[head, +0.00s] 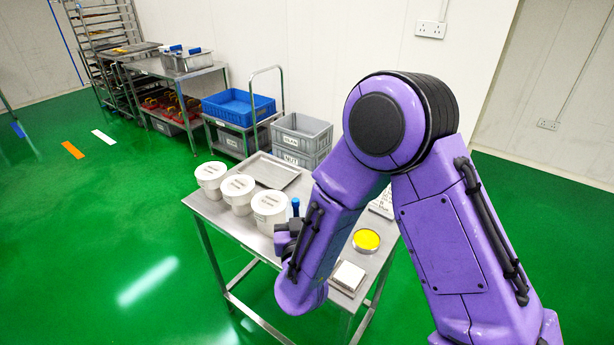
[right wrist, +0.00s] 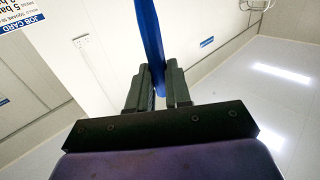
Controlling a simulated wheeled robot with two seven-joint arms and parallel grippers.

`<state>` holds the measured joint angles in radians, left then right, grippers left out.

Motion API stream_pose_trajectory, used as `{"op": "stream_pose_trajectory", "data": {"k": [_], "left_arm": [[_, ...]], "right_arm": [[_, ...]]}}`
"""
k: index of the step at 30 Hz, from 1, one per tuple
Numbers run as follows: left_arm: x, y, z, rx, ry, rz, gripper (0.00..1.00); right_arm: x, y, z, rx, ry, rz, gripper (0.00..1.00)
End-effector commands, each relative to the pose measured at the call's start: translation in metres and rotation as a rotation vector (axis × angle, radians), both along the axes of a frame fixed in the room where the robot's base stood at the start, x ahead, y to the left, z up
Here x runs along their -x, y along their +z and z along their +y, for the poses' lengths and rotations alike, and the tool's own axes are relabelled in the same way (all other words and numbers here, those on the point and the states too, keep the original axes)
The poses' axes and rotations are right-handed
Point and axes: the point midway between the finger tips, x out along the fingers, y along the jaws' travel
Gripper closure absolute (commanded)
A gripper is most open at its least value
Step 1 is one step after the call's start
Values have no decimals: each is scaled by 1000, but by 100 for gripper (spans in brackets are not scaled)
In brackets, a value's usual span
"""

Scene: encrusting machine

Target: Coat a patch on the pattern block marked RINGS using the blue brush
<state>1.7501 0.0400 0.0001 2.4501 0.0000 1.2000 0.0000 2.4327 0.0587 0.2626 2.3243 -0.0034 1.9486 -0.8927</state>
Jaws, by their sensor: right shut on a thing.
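My right gripper (head: 286,238) is over the steel table, beside the rightmost white tub. It is shut on the blue brush (head: 295,206), whose blue handle rises above the fingers. In the right wrist view the handle (right wrist: 150,45) stands between the two fingers (right wrist: 158,85); the bristles are not visible. A pale square block (head: 349,275) lies near the table's front right corner, partly beside my arm. No RINGS mark can be read on it. A round dish of yellow (head: 366,240) sits behind it. My left gripper is not in view.
Three labelled white tubs (head: 238,190) line the left of the steel table (head: 226,222). A shallow metal tray (head: 272,172) lies at the back. A job card (head: 382,204) stands partly behind my arm. Blue (head: 238,106) and grey crates (head: 301,138) stand beyond the table.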

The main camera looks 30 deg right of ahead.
Motion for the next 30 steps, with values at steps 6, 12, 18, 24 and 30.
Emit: {"op": "stream_pose_trajectory", "data": {"k": [6, 12, 18, 24, 30], "left_arm": [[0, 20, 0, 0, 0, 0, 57], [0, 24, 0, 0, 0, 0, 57], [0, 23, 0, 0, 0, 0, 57], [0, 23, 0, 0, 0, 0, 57], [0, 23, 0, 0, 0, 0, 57]], "right_arm": [[-1, 21, 2, 0, 4, -1, 100], [-1, 25, 3, 0, 4, -1, 100], [-1, 25, 3, 0, 5, -1, 100], [-1, 25, 3, 0, 5, -1, 100], [-1, 25, 3, 0, 5, -1, 100]]}}
